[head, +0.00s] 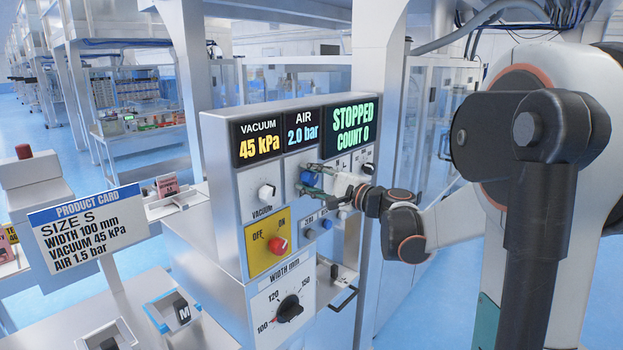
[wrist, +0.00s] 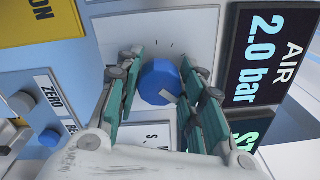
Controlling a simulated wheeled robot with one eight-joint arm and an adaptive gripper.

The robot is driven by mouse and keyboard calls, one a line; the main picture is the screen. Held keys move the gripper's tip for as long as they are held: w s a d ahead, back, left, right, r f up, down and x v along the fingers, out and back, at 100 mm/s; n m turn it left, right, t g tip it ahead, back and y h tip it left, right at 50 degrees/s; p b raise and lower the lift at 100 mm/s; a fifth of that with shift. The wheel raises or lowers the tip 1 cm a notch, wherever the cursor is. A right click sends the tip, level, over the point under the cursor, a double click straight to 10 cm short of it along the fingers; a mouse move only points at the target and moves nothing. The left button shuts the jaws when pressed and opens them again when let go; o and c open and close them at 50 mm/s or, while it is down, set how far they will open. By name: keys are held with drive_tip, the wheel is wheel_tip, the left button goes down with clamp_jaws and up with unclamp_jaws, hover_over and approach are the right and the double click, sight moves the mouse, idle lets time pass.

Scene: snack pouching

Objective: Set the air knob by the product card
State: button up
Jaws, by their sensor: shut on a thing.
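The blue air knob (head: 308,178) is on the control panel under the air display. In the wrist view the knob (wrist: 160,82) sits between the green-padded fingers of my gripper (wrist: 160,92). In the head view my gripper (head: 318,180) reaches the knob from the right, shut on it. The air display (head: 303,135) reads 2.0 bar; it also shows in the wrist view (wrist: 265,60). The product card (head: 85,232) on the left reads size S, width 100 mm, vacuum 45 kPa, air 1.5 bar.
The vacuum display (head: 258,139) reads 45 kPa above a white vacuum knob (head: 266,194). Another display (head: 347,128) reads stopped, count 0. A red off/on switch (head: 277,245) and the black width knob (head: 289,308), near 100, are lower down. Small buttons (head: 318,229) are below my gripper.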

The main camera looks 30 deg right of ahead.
drive_tip(key=n, duration=0.4)
drive_tip(key=shift+n, duration=0.3)
drive_tip(key=shift+f+n, duration=0.1)
drive_tip(key=shift+n, duration=2)
drive_tip(key=o, duration=1.1)
drive_tip(key=shift+s, duration=0.1)
drive_tip(key=v, duration=1.1)
drive_tip(key=shift+s+d+f, duration=0.1)
drive_tip(key=shift+s+d, duration=0.15)
drive_tip(key=shift+s, duration=0.1)
